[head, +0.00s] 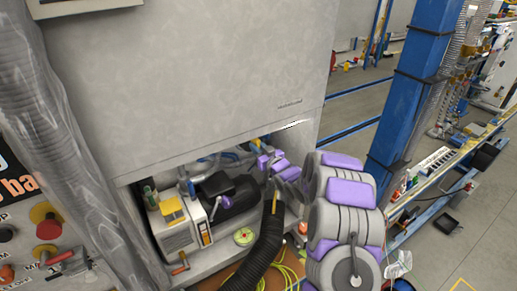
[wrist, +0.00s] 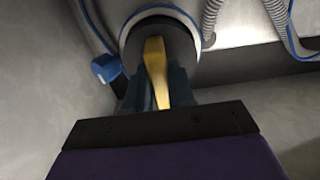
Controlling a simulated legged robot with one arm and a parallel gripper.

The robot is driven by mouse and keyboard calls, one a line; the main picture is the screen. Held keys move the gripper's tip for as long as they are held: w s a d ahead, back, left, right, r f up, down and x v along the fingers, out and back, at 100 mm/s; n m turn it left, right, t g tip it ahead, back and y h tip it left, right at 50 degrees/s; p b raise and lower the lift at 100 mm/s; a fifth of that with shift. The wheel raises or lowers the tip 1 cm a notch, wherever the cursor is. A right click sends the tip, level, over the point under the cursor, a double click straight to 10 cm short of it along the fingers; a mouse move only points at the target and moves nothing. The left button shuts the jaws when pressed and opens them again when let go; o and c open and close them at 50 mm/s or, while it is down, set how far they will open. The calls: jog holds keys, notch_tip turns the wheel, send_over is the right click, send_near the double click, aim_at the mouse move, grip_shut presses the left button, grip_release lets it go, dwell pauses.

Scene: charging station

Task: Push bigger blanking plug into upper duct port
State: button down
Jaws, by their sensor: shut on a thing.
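In the wrist view, my gripper (wrist: 158,92) is shut on the yellow grip of the bigger blanking plug (wrist: 156,66). The plug's dark round body (wrist: 133,44) lies behind the grip. A pale ring with a blue line, apparently the upper duct port (wrist: 205,38), curves around the plug's right and upper side. The plug is lined up with it closely, but I cannot tell how deep it sits. In the head view, my gripper (head: 265,160) is inside the cabinet opening, near its upper right; the plug and port are not clearly visible there.
The cabinet's front panel (head: 200,75) hangs above the opening. A blue fitting (wrist: 106,68) and grey corrugated hoses (wrist: 211,18) are near the port.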

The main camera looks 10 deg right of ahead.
aim_at(249, 138)
jog(key=shift+p+x, duration=1.1)
jog(key=shift+x, duration=2.35)
jog(key=c, duration=0.9)
grip_release()
jog(key=shift+s, duration=0.1)
jog(key=p+v, duration=0.1)
jog(key=v, duration=1.6)
jog(key=shift+s+d+f, duration=0.15)
